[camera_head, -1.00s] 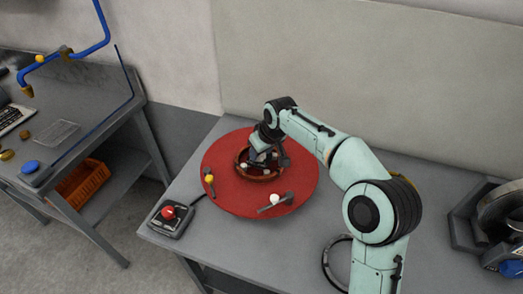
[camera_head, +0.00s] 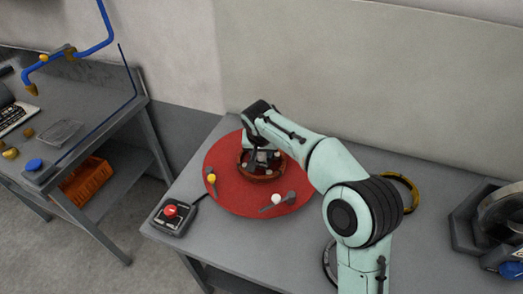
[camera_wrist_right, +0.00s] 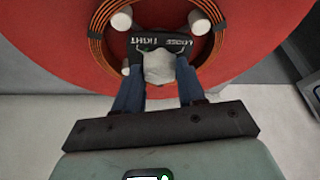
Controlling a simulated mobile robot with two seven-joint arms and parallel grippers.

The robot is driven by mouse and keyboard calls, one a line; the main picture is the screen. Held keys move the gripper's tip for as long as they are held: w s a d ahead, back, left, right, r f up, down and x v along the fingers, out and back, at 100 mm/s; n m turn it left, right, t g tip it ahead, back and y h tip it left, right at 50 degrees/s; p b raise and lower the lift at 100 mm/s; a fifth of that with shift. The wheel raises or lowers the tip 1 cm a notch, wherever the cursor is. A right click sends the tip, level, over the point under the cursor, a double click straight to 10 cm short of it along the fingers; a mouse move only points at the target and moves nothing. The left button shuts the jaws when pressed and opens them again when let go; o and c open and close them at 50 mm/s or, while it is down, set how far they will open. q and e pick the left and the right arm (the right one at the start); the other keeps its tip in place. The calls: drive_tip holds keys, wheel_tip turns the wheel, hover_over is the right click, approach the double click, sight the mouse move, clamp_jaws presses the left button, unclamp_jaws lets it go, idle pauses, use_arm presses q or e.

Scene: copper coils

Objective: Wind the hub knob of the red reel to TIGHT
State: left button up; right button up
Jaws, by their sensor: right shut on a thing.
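The red reel (camera_head: 232,192) lies flat on the grey workbench, a wide red disc with a copper coil (camera_head: 262,178) around its middle. It fills the top of the right wrist view (camera_wrist_right: 40,45). There the pale hub knob (camera_wrist_right: 159,66) sits inside the copper ring, by a black plate (camera_wrist_right: 160,43) lettered LOOSE and TIGHT, seen upside down. My right gripper (camera_wrist_right: 156,76) is shut on the knob, a blue finger on each side. In the head view my right gripper (camera_head: 259,158) is over the hub, and my arm partly hides it. My left gripper is not in view.
A control box with a red button (camera_head: 171,211) stands at the bench's front left corner. Two dark arms with a yellow knob (camera_head: 211,178) and a white knob (camera_head: 277,199) lie on the disc. A metal machine (camera_head: 490,230) stands at the right. A second bench is at the left.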

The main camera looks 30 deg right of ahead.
idle(0.5)
drive_tip(key=o, duration=1.1)
drive_tip(key=shift+c, duration=0.2)
drive_tip(key=shift+r, duration=0.1)
drive_tip(key=p+v, duration=0.1)
drive_tip(key=v, duration=1.2)
